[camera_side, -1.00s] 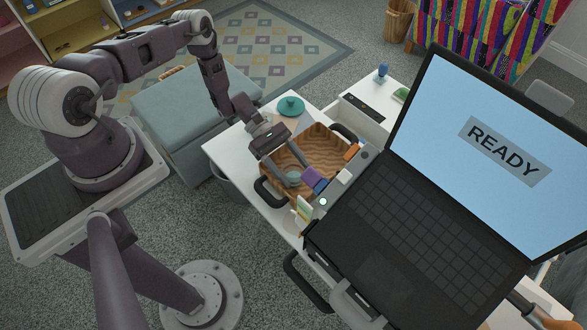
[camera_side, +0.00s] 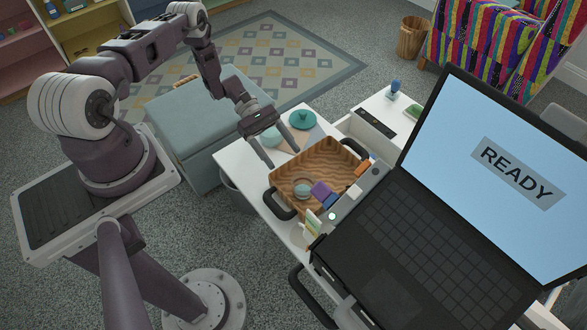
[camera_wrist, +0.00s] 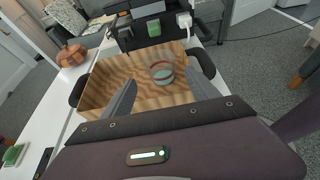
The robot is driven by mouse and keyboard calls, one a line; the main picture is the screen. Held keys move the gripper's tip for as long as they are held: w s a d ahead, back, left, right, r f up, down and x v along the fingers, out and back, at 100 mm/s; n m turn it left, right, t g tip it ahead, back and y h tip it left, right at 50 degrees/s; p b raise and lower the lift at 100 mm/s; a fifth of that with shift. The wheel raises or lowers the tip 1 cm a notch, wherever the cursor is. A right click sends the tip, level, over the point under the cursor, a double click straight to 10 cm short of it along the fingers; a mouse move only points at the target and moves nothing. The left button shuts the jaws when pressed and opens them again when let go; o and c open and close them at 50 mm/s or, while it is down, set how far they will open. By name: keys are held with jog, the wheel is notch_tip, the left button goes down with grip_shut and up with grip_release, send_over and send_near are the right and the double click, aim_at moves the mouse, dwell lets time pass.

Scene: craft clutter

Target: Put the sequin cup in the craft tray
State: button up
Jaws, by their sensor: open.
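The sequin cup (camera_side: 303,188) is a small clear cup with a teal band. It stands inside the wooden craft tray (camera_side: 335,146), near the tray's corner by the laptop. In the wrist view the cup (camera_wrist: 162,72) shows teal and reddish bands and looks upright on the floor of the tray (camera_wrist: 93,93). My gripper (camera_side: 284,159) is above the tray's far-left side, fingers spread and empty. In the wrist view the gripper (camera_wrist: 160,72) has its two fingers well apart, with the cup visible beyond them. The cup appears clear of both fingers.
An open laptop (camera_side: 440,230) stands close along the tray's right side. Purple (camera_side: 321,191) and orange (camera_side: 362,168) items are at the tray's edge. Black handles stick out at the tray's ends.

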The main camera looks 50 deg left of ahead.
jog(key=shift+a+r, duration=0.25)
jog(key=shift+a, duration=0.4)
notch_tip(320, 180, up, 27)
jog(key=w+d+m+g+y, duration=0.1)
jog(key=d+m+g+y, duration=0.15)
jog(key=m+y, duration=0.55)
jog(key=s+d+r+m+t+y, duration=0.2)
jog(key=s+r+m, duration=0.1)
jog(key=s+r, duration=0.25)
jog(key=s+d+r+m+t+y, duration=0.1)
jog(key=s+d+r+m+t, duration=0.2)
jog(key=r, duration=0.4)
jog(key=s+r+m+t+y, duration=0.2)
jog(key=s+m+t, duration=0.1)
jog(key=s, duration=0.9)
jog(key=shift+a+r+m, duration=0.15)
jog(key=shift+r+m, duration=0.1)
jog(key=shift+m, duration=0.25)
